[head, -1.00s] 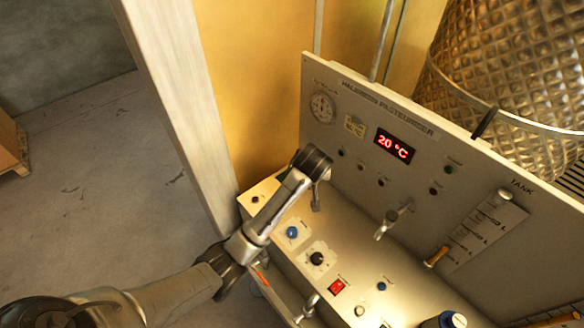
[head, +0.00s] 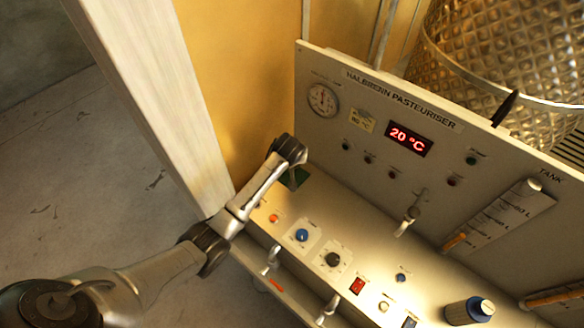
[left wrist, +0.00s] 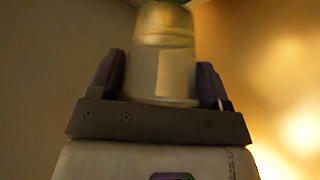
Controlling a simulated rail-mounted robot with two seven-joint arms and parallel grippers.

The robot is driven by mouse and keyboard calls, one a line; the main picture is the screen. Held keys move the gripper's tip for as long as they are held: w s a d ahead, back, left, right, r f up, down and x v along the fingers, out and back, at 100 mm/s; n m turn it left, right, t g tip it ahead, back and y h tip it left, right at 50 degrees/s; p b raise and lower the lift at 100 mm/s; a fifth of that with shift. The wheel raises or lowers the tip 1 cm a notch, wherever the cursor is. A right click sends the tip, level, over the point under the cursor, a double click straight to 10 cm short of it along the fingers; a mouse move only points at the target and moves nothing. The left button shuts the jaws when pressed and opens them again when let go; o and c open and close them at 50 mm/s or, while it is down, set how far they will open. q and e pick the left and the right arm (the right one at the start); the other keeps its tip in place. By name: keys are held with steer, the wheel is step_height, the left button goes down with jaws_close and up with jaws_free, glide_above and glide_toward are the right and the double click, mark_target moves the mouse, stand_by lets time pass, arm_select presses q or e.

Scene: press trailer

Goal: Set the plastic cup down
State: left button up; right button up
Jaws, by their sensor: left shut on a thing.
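In the left wrist view my left gripper (left wrist: 160,78) is shut on the plastic cup (left wrist: 163,45), a pale translucent cup between its two dark fingers. A blurred bit of green shows at the top edge beyond the cup. In the head view my left arm reaches in from the lower left, and its end is over the back left corner of the pasteuriser's control shelf (head: 370,262). The fingers and the cup cannot be made out there. My right gripper is in neither view.
The pasteuriser panel (head: 350,120) rises behind the shelf, with a display reading 20 °C (head: 408,140) and a lever tap (head: 412,213). Knobs and a red switch (head: 357,285) dot the shelf. A pale post (head: 150,90) is at left.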

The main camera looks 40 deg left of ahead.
arm_select(q)
step_height(320, 180, down, 2)
steer(key=shift+a+f, duration=0.1)
steer(key=shift+a, duration=0.05)
steer(key=shift+f, duration=1.85)
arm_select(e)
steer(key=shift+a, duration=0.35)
arm_select(q)
steer(key=shift+f, duration=0.15)
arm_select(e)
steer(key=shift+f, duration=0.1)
arm_select(q)
steer(key=o, duration=1)
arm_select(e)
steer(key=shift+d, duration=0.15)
arm_select(q)
steer(key=shift+s+r, duration=0.1)
steer(key=shift+r, duration=0.35)
steer(key=v, duration=1.1)
steer(key=shift+p, duration=0.45)
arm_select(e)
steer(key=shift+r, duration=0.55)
